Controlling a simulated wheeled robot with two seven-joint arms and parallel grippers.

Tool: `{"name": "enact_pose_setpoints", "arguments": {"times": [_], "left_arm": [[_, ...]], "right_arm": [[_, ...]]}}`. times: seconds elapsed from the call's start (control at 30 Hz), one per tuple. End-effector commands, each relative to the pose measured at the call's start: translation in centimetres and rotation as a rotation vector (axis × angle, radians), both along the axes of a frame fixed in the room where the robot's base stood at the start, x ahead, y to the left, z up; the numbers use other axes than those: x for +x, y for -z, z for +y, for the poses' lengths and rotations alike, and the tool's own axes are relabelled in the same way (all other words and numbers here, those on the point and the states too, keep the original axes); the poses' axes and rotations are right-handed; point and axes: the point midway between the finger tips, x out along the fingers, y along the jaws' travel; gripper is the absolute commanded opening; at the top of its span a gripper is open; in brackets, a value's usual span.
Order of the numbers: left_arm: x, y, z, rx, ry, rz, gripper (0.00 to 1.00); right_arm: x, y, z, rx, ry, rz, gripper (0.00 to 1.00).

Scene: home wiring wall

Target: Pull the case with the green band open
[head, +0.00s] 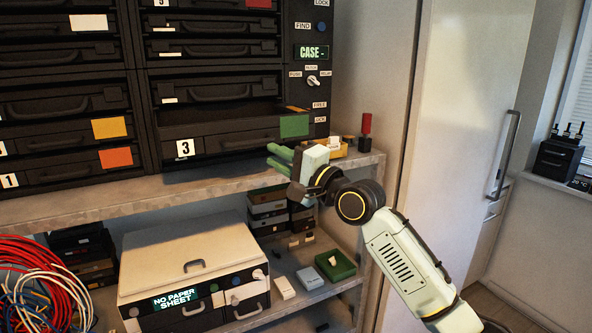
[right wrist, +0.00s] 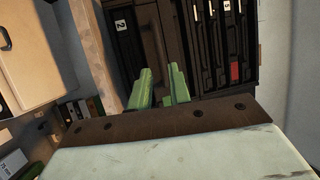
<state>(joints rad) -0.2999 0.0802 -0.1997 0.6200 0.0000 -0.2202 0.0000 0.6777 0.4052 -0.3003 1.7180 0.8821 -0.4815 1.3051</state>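The case with the green band (head: 239,143) is in the cabinet's lower right column in the head view. It bears a white label 3, and the green band (head: 294,126) is at the right of its front. The case stands out forward of the cabinet, with a dark opening above its front. My right gripper (head: 279,158) is just in front of and below the green band. Its green fingers are apart with nothing visible between them; they also show in the right wrist view (right wrist: 160,88), pointing at the dark cabinet. My left gripper is not in view.
Other cases with yellow (head: 109,128) and orange (head: 115,158) bands sit to the left. The shelf (head: 150,196) runs below. A yellow tray (head: 330,150) and a red-handled tool (head: 366,127) stand at the shelf's right end. A label printer (head: 190,260) stands lower.

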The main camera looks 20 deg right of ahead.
Motion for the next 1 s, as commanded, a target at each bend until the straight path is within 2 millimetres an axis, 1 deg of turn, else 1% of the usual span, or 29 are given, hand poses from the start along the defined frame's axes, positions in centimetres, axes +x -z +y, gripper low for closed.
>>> {"name": "enact_pose_setpoints", "arguments": {"times": [0.03,0.1,0.2,0.37,0.87,0.97,1.0], "left_arm": [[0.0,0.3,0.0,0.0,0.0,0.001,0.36],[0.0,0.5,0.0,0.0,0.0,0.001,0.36],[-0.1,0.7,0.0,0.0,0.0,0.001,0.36],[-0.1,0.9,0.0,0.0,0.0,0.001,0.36],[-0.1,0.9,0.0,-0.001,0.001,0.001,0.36],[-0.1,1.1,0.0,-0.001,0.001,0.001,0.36],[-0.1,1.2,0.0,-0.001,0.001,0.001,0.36]], "right_arm": [[-0.8,0.4,-0.6,-0.001,0.001,0.0,0.19],[-1.9,0.6,-1.1,-0.001,0.0,-0.001,0.19],[-3.0,0.8,-1.8,0.0,0.001,0.0,0.19],[-4.0,0.9,-2.4,0.0,0.0,-0.001,0.19],[-4.1,0.9,-2.5,0.001,0.001,0.001,0.19],[-3.6,2.4,-2.8,-0.014,0.017,0.014,0.19],[-3.2,3.6,-3.0,-0.027,0.032,0.026,0.19]]}}
